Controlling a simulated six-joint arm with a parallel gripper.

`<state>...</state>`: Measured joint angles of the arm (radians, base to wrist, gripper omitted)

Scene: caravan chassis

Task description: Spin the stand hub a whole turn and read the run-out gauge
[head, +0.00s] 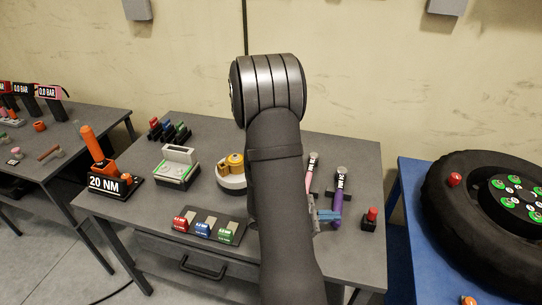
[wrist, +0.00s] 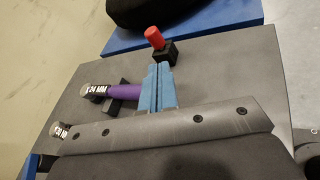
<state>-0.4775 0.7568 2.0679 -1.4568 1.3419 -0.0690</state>
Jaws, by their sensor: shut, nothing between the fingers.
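My gripper (head: 330,215) is over the right part of the grey table; its blue fingers also show in the wrist view (wrist: 158,72), pressed together with nothing between them. A black wheel hub (head: 516,199) with green and white round fittings sits inside a dark tyre (head: 450,226) on the blue table at the right. My gripper is well left of it. I cannot tell whether this is the stand hub. No run-out gauge can be made out. Part of the tyre shows at the top of the wrist view (wrist: 165,10); its hub is out of frame there.
A red-topped black block (head: 370,218) stands just beyond my fingertips. A purple-handled tool (head: 338,200) and a pink-handled one (head: 311,172) lie nearby. A tray (head: 211,226) with red, blue and green blocks and an orange 20 NM tool (head: 92,146) are left. A gap separates the tables.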

